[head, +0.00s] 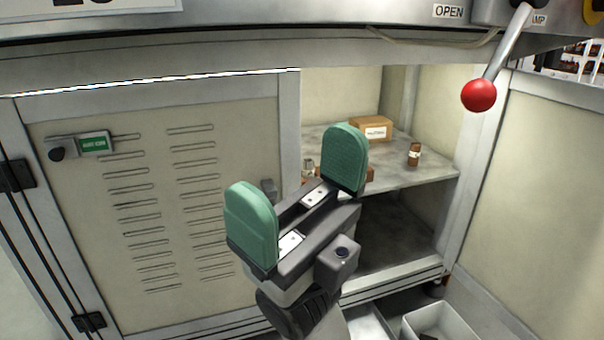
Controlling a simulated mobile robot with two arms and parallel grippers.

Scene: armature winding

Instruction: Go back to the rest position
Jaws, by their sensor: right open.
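My right gripper (300,207) is in the middle of the head view, in front of an open cabinet compartment. Its two green-padded fingers stand wide apart with nothing between them, so it is open and empty. It covers part of the shelf and of the small things on it. My left gripper is not in view.
A louvred cabinet door (85,200) with a green-labelled latch is at left. The shelf (425,174) bears a cardboard box (371,129) and a small brown item (414,154). A red-knobbed lever (478,96) hangs at upper right. A white bin (462,325) stands below.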

